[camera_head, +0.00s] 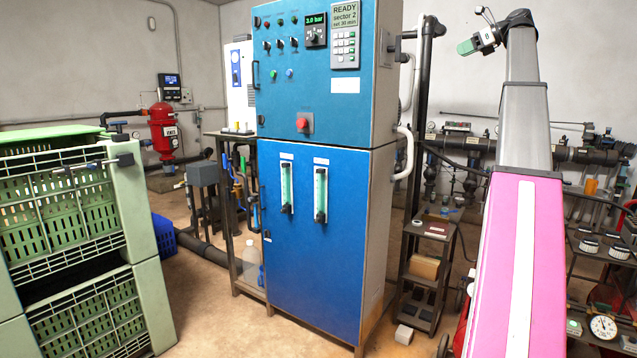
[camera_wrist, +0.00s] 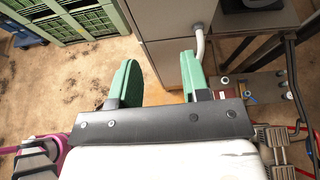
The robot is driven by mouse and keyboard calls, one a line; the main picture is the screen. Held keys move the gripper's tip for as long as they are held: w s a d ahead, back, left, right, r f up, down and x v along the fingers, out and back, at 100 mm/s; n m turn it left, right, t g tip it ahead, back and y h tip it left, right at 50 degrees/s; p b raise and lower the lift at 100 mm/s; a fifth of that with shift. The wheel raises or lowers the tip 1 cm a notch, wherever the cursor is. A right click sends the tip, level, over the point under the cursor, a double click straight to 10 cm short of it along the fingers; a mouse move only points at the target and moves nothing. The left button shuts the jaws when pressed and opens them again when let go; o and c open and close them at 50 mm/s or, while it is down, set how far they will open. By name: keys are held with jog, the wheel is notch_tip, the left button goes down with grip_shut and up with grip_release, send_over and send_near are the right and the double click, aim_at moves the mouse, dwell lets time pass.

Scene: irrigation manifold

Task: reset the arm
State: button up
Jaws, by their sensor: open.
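My gripper (camera_head: 467,46) shows small in the head view at the upper right, raised beside the top of my grey and pink arm. Its green fingers point left, toward the blue cabinet, and it appears clear of everything around it. In the wrist view my gripper (camera_wrist: 158,72) has two green fingers standing well apart with nothing between them. The floor and the lower side of a grey cabinet show beyond the fingers.
A blue control cabinet (camera_head: 325,200) stands in the middle, its display reading "READY". Green crates (camera_head: 140,215) are stacked at the left. A dark shelf rack (camera_head: 425,275) stands between cabinet and arm. Black pipes (camera_head: 590,155) run along the back wall. Bare floor (camera_wrist: 70,85) lies below the gripper.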

jog(key=w+a+f+n+h, duration=0.1)
jog(key=a+f, duration=0.2)
jog(key=f, duration=0.7)
jog(key=w+a+f+n+g+h, duration=0.1)
jog(key=a+f+n, duration=0.15)
jog(key=f, duration=0.75)
jog(key=w+a+f+n, duration=0.1)
jog(key=w+a+f, duration=0.15)
jog(key=f, duration=0.75)
jog(key=s+a+f+n+g+h, duration=0.1)
jog(key=s+a+f+n, duration=0.3)
jog(key=f, duration=0.8)
jog(key=s+a+f+g+h, duration=0.15)
jog(key=a+f, duration=0.35)
jog(key=f, duration=0.7)
jog(key=s+a+f+n+g+h, duration=0.1)
jog(key=s+a+f+n, duration=0.3)
jog(key=s+f, duration=0.5)
jog(key=s+a+f+n+g+h, duration=0.1)
jog(key=s+a+f+n+h, duration=0.2)
jog(key=s+f+n, duration=0.3)
jog(key=s+a+f+n+g+h, duration=0.2)
jog(key=s+a+f+n, duration=0.4)
jog(key=s+f, duration=0.8)
notch_tip(320, 180, down, 6)
jog(key=shift+s+r, duration=0.25)
jog(key=shift+a+h, duration=0.1)
jog(key=shift+h, duration=0.15)
